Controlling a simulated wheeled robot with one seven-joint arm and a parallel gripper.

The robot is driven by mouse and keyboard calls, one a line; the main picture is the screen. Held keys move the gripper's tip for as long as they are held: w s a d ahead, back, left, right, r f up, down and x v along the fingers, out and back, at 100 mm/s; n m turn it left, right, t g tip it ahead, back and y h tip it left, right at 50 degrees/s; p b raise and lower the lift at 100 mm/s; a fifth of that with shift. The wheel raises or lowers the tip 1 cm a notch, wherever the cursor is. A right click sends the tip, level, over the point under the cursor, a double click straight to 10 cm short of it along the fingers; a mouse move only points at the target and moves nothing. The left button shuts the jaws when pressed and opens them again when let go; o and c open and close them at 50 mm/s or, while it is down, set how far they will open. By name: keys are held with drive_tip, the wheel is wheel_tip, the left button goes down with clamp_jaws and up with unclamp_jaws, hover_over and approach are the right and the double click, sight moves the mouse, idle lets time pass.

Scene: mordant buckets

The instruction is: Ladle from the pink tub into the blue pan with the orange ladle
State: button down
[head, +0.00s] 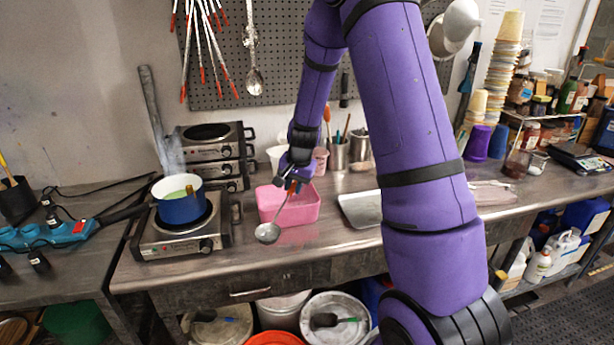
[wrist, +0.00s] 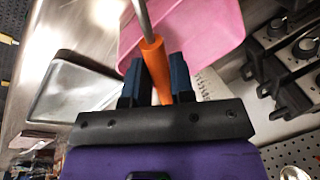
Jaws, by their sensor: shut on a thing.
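The orange ladle (wrist: 154,62) has an orange handle and a metal shaft. My gripper (wrist: 156,75) is shut on its orange handle, and in the head view my gripper (head: 292,180) is above the pink tub. The ladle's metal bowl (head: 267,232) hangs in front of the tub's left front side, outside it. The pink tub (head: 300,213) stands on the bench; it also shows in the wrist view (wrist: 205,25). Its contents are hard to make out. The blue pan (head: 181,209) sits on the hotplate at left, with pale green liquid inside and steam above it.
The hotplate (head: 160,243) stands left of the tub, with stacked burners (head: 215,150) behind. A metal tray (head: 359,210) lies right of the tub. Metal cups with tools (head: 339,153) stand behind. The bench front between hotplate and tray is clear.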

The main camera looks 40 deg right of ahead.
drive_tip(key=w+a+f+n+y, duration=0.1)
drive_tip(key=a+f+n, duration=0.2)
drive_tip(key=a+n, duration=0.2)
drive_tip(key=w+a+f+n+g+y, duration=0.1)
drive_tip(key=a+f+n, duration=0.2)
drive_tip(key=a+n, duration=0.2)
drive_tip(key=a, duration=0.3)
drive_tip(key=shift+a+f+n, duration=0.3)
drive_tip(key=shift+a+n, duration=0.1)
